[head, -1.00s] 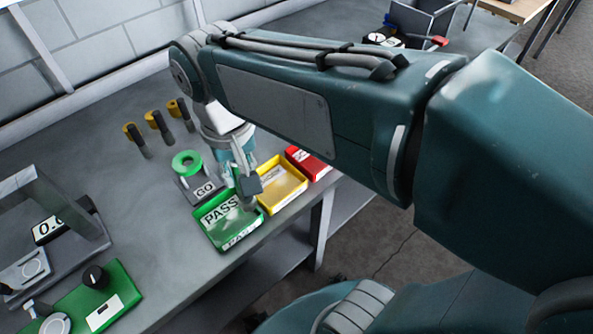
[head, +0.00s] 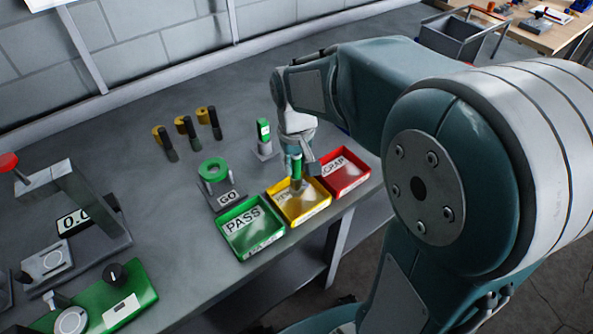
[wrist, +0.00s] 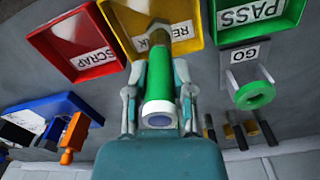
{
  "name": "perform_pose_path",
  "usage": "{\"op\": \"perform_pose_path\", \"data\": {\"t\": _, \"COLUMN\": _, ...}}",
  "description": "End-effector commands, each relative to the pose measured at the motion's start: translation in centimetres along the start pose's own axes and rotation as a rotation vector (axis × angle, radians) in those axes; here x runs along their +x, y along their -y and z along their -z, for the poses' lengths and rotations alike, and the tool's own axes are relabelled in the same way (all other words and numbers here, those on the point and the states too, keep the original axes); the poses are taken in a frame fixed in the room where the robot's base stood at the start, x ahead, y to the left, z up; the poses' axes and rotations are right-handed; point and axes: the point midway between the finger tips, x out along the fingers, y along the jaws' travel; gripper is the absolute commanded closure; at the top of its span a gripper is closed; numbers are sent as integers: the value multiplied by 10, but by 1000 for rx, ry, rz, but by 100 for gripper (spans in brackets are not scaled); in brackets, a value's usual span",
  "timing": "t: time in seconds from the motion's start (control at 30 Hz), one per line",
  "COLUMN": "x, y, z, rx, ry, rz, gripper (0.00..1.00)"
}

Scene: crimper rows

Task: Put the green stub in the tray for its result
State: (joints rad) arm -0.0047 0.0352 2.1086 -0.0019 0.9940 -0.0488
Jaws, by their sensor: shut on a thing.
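My gripper (head: 303,166) is shut on the green stub (head: 297,169), which it holds upright over the yellow tray (head: 281,216). In the wrist view the stub (wrist: 159,88) is green with a brass-coloured band and sits between both fingers. The yellow tray (wrist: 112,18) lies behind it there, its label partly hidden by the stub. I cannot tell how high the stub is above the tray floor. The green PASS tray (head: 252,245) is left of the yellow tray, and the red SCRAP tray (head: 352,184) is right of it.
A GO ring gauge (head: 214,170) stands behind the PASS tray. A green-and-white device (head: 264,135) stands behind the yellow tray.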

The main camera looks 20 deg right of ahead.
Motion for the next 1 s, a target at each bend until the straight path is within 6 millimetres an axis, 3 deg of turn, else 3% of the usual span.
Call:
{"op": "perform_pose_path", "data": {"t": 0.2, "x": 29, "y": -4, "z": 0, "rx": 3, "ry": 2, "rz": 3, "gripper": 100}}
{"op": "perform_pose_path", "data": {"t": 0.53, "x": 32, "y": -2, "z": 0, "rx": 3, "ry": 1, "rz": 2, "gripper": 100}}
{"op": "perform_pose_path", "data": {"t": 0.57, "x": 33, "y": -2, "z": 0, "rx": 2, "ry": 2, "rz": 2, "gripper": 65}}
{"op": "perform_pose_path", "data": {"t": 0.63, "x": 33, "y": -2, "z": 0, "rx": 2, "ry": 2, "rz": 2, "gripper": 35}}
{"op": "perform_pose_path", "data": {"t": 1.0, "x": 32, "y": -3, "z": 0, "rx": 3, "ry": 1, "rz": 3, "gripper": 35}}
